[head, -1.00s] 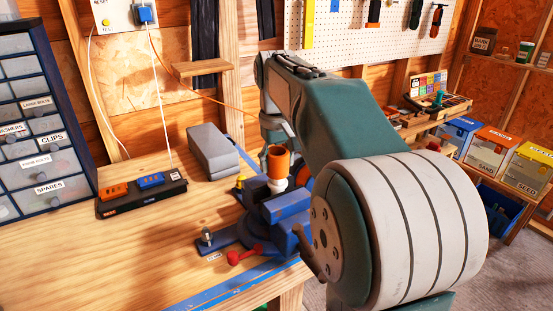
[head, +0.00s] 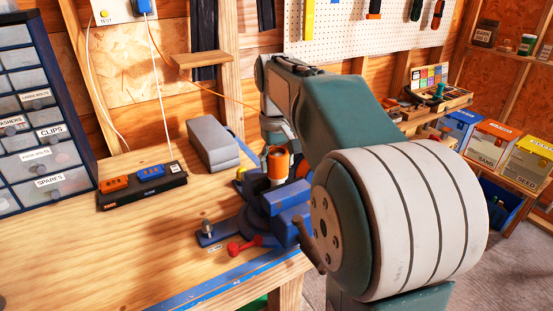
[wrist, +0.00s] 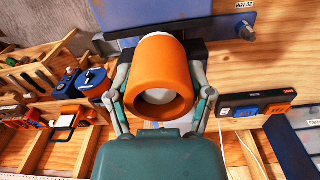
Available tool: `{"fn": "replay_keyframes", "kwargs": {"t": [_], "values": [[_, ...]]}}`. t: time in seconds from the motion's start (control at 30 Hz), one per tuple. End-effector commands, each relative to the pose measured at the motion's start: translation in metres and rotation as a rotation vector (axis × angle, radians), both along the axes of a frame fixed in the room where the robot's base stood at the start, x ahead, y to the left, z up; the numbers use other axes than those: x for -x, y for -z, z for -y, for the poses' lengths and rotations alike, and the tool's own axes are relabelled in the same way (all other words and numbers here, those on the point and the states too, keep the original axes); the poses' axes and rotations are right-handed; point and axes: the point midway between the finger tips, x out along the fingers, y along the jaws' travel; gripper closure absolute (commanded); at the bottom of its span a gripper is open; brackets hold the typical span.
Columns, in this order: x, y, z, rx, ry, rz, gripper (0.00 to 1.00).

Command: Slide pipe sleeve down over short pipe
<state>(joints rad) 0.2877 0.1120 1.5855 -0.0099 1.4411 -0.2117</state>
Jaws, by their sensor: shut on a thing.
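The orange pipe sleeve (head: 278,163) stands upright above the blue vise (head: 290,197) on the workbench. In the wrist view my gripper (wrist: 160,62) is shut on the sleeve (wrist: 160,60), one finger at each side. The sleeve's open top end faces the wrist camera, and the white pipe end (wrist: 165,97) shows inside its bore. In the head view a little white pipe shows just under the sleeve. The sleeve appears to be around the pipe's upper part. My arm hides most of the gripper in the head view.
A red-handled lever (head: 240,248) and a bolt (head: 207,230) are at the vise's front left. A grey case (head: 213,146) and a black power strip (head: 142,188) lie further left. The bench's front left is clear. A drawer cabinet (head: 40,130) stands at the left edge.

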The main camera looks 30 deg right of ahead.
Motion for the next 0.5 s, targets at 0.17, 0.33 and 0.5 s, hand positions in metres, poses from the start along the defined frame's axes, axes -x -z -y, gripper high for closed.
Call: {"fn": "replay_keyframes", "kwargs": {"t": [0.17, 0.33, 0.5], "values": [[0.0, 0.0, 0.0, 0.0, 0.0, 0.0, 0.0], [0.0, -0.0001, 0.0, 0.0, 0.0, 0.0, 0.0], [0.0, -0.0005, 0.0, 0.0, 0.0, 0.0, 0.0]]}}
